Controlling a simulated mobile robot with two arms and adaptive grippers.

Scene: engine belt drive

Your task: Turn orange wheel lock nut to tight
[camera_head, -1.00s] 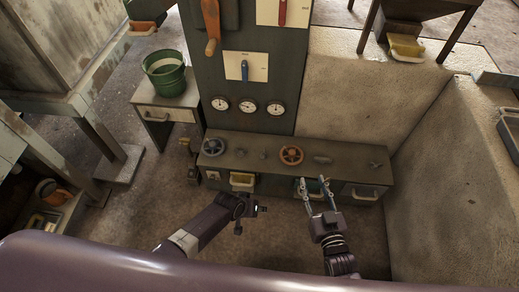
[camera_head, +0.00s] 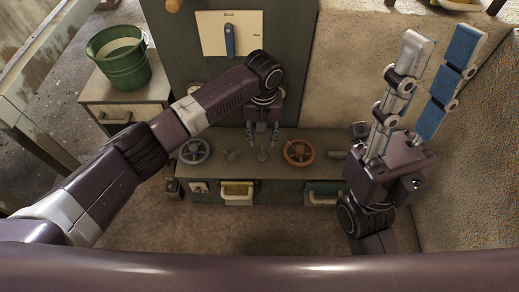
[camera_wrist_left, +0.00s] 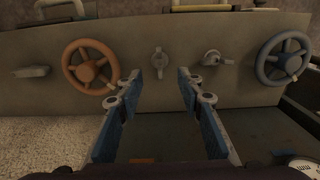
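The orange wheel (camera_head: 299,152) is on the grey bench top; it also shows at left in the left wrist view (camera_wrist_left: 91,67). A small winged nut (camera_head: 262,155) is beside it, on the side toward the grey wheel; it also shows in the left wrist view (camera_wrist_left: 159,61). Its tightness cannot be told. My left gripper (camera_head: 263,134) is open, pointing down over the bench; in the left wrist view its fingers (camera_wrist_left: 159,78) stand apart, with the nut between and just beyond their tips, apparently untouched. My right gripper (camera_head: 441,45) is raised at right, open and empty.
A grey wheel (camera_head: 194,151) and another small fitting (camera_head: 232,155) are left of the nut. A grey handle (camera_head: 336,154) is right of the orange wheel. The panel with a blue lever (camera_head: 229,40) rises behind. A green bucket (camera_head: 119,57) stands at left.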

